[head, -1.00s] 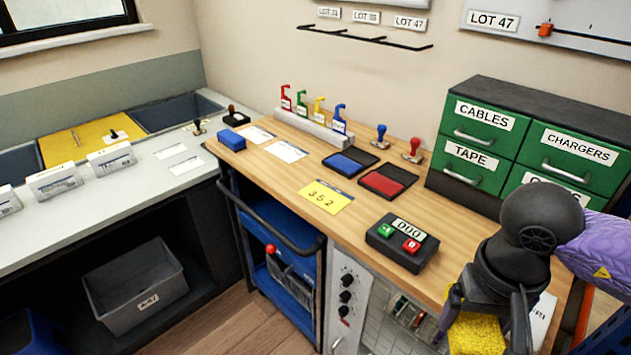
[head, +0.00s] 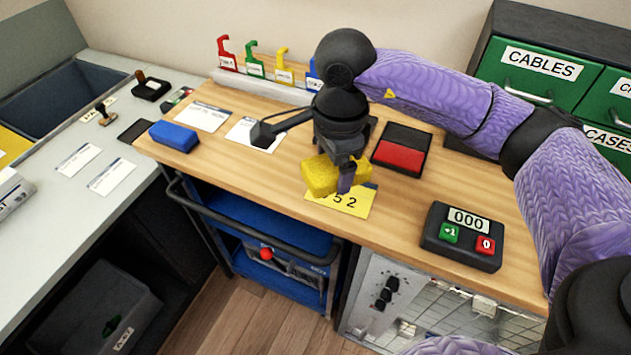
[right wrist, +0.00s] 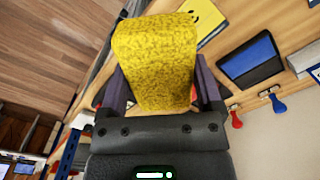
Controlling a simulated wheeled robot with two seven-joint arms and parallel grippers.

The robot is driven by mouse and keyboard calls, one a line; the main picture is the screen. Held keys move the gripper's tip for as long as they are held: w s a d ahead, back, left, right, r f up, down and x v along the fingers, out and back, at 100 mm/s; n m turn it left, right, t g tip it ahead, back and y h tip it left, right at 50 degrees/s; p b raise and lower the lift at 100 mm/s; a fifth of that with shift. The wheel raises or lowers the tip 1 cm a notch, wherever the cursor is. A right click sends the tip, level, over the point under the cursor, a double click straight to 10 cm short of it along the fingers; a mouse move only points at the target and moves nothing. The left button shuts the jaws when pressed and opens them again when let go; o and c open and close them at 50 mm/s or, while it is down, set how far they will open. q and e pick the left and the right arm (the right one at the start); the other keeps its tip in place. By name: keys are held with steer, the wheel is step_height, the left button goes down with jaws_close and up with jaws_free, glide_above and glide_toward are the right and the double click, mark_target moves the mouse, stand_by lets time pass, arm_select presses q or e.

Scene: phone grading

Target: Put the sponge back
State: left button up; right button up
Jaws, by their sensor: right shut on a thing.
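The yellow sponge (head: 323,175) is held in my right gripper (head: 340,172), just above the yellow number card (head: 350,203) on the wooden worktop. In the right wrist view the sponge (right wrist: 155,60) sits between the two fingers of the right gripper (right wrist: 160,90), pressed from both sides. The gripper covers part of the card and hides the blue ink pad in the head view. My left gripper is not in view.
A blue block (head: 174,136) lies at the worktop's left end beside white cards (head: 202,116). The red ink pad (head: 401,153) and the counter box (head: 462,236) stand right of the gripper. Colored hooked tags (head: 253,61) stand behind. Green drawers (head: 538,77) are at the back right.

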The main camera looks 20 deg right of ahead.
mark_target(342, 202)
steer(key=m, duration=0.3)
steer(key=w+d+m, duration=0.1)
steer(key=m, duration=0.2)
steer(key=w+d+m, duration=0.1)
steer(key=m, duration=0.2)
steer(key=shift+d+f+m, duration=0.15)
steer(key=shift+f+m, duration=0.15)
steer(key=m, duration=0.2)
steer(key=d+m, duration=0.1)
steer(key=shift+w+f+m, duration=0.1)
steer(key=shift+f+m, duration=0.05)
steer(key=shift+m, duration=0.25)
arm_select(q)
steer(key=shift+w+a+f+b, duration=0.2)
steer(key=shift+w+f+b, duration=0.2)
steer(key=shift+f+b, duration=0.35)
arm_select(e)
steer(key=shift+m, duration=0.4)
step_height(342, 202, down, 10)
steer(key=shift+d+f, duration=0.1)
steer(key=shift+d, duration=0.05)
steer(key=shift+f, duration=0.1)
